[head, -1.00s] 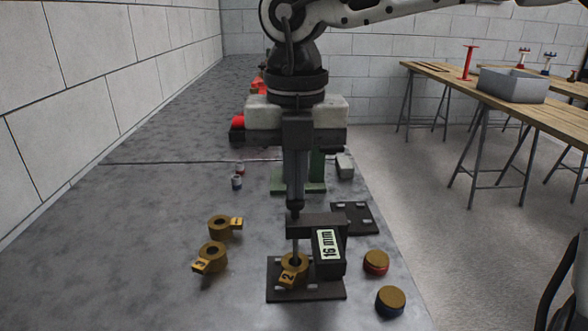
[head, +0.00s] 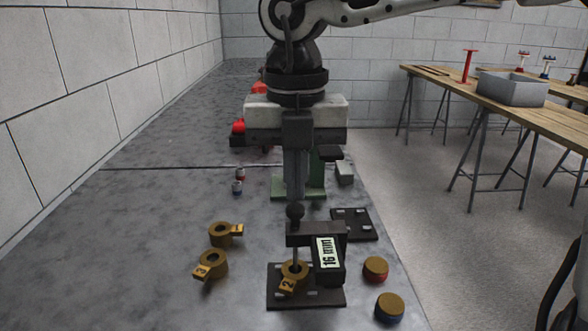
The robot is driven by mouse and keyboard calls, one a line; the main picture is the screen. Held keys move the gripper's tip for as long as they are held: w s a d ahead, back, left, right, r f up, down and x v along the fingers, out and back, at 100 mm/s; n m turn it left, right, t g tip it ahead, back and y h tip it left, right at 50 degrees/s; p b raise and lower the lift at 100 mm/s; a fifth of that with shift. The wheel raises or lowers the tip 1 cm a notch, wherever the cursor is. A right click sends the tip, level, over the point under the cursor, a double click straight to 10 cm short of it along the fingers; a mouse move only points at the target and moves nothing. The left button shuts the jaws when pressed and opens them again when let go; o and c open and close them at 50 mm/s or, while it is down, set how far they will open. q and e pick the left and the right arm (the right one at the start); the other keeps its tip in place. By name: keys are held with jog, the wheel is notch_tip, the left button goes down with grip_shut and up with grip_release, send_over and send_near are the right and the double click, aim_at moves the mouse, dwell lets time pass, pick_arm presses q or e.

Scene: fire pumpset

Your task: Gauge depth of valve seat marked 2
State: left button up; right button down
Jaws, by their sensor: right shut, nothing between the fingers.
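The brass valve seat marked 2 (head: 294,275) sits on a dark base plate (head: 281,299) at the front of the bench. A black depth gauge (head: 326,272) with a display reading 16 mm stands over it. The gauge's thin rod reaches down to the seat's bore, and its round knob (head: 295,212) is on top. My right gripper (head: 294,197) points down just above the knob, shut and empty. Whether it touches the knob is hard to tell. Valve seats marked 3 (head: 212,264) and 1 (head: 221,234) lie to the left. My left gripper is out of view.
Two brass-topped round pieces, one with red (head: 375,268) and one with blue (head: 390,307), lie at the right edge of the bench. A dark plate (head: 353,224) lies behind the gauge. Small capped pieces (head: 238,187) stand farther back. The bench's left side is clear.

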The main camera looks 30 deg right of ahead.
notch_tip(320, 180, up, 6)
jog(key=p, duration=0.3)
jog(key=shift+f, duration=0.15)
dwell(0.5)
